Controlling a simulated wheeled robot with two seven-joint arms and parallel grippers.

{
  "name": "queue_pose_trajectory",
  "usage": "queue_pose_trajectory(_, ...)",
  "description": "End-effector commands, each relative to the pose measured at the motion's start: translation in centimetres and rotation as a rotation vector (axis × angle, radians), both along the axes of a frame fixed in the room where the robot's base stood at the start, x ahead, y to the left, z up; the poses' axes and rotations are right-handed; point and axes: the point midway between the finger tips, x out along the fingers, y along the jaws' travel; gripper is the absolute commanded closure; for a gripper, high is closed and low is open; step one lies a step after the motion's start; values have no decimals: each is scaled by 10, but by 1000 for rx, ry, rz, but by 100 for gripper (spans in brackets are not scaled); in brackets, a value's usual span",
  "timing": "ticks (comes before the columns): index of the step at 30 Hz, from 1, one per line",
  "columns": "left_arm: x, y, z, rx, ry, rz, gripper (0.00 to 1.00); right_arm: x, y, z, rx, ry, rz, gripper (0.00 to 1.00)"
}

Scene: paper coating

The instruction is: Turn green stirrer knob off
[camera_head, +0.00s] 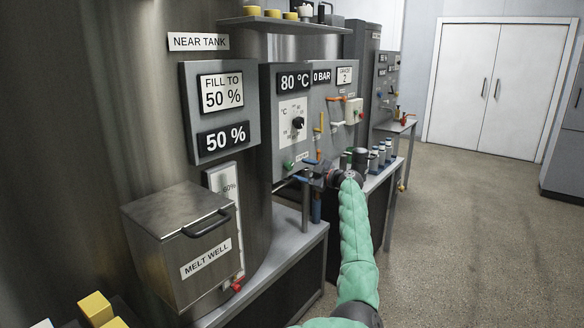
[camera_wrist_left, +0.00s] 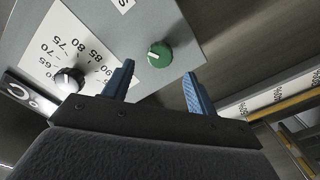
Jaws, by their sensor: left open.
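The green stirrer knob (camera_head: 288,165) sits low on the grey panel under the 80 °C display. In the left wrist view the round green knob (camera_wrist_left: 159,54) has a short white mark on it. My left gripper (camera_head: 297,172) is in front of that panel, close to the knob. Its two blue fingers are apart and empty in the wrist view (camera_wrist_left: 159,71). The knob shows between and beyond the fingertips, and I see no contact. My right gripper is in neither view.
The black temperature dial (camera_head: 298,123) is above the knob; its knob (camera_wrist_left: 69,79) is left of my fingers in the wrist view. The melt well box (camera_head: 180,245) stands at the left. Valves with coloured handles (camera_head: 318,130) are right of the panel. Open floor (camera_head: 460,220) lies at the right.

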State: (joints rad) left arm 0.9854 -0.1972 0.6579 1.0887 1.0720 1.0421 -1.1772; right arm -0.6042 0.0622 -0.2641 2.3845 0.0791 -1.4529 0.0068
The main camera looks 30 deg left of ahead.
Motion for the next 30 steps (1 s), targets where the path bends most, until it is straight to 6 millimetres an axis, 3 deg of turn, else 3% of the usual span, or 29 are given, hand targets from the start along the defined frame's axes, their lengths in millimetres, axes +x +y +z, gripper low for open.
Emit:
queue_pose_trajectory(6,2,34,2,2,0,1,43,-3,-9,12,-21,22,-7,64)
queue_pose_trajectory(11,4,51,1,1,-1,0,43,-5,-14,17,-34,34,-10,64)
queue_pose_trajectory(23,5,58,0,0,-2,-2,43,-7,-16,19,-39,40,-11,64)
queue_pose_trajectory(30,5,58,0,0,-2,-2,86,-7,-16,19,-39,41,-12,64)
